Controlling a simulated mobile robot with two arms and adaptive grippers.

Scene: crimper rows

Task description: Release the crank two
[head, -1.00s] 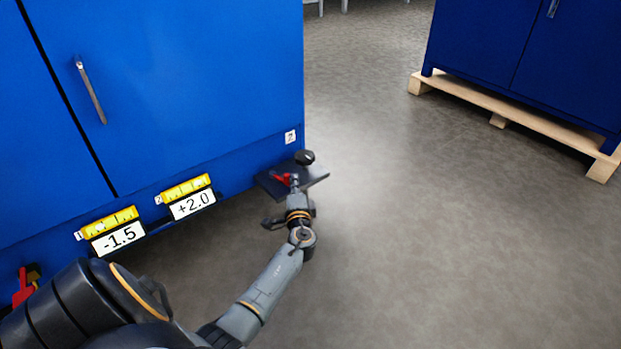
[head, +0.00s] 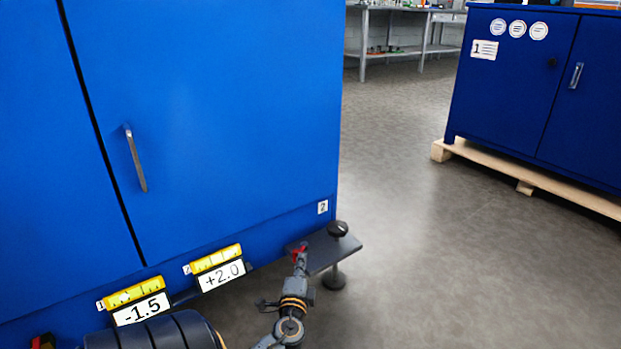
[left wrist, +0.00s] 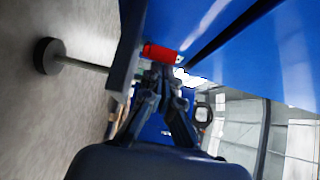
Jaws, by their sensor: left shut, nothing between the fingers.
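The crank at label 2 sits by the right corner of the blue cabinet. Its red part (head: 299,251) shows on a dark plate (head: 322,257) with a round black knob (head: 338,229) on top. My left gripper (head: 301,262) is just in front of the red part, fingers shut and empty. In the left wrist view the red part (left wrist: 160,53) lies right beyond the fingertips (left wrist: 160,70). I cannot tell whether they touch it. The yellow scale 2 (head: 216,257) has a display (head: 221,276) reading +2.0. My right gripper is not in view.
The blue cabinet (head: 230,110) fills the left. Yellow scale 1 (head: 130,291) has a display (head: 142,309) reading -1.5. A disc foot (head: 333,280) stands below the plate. Open floor (head: 430,270) lies to the right, before a dark blue cabinet (head: 510,110) on a pallet.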

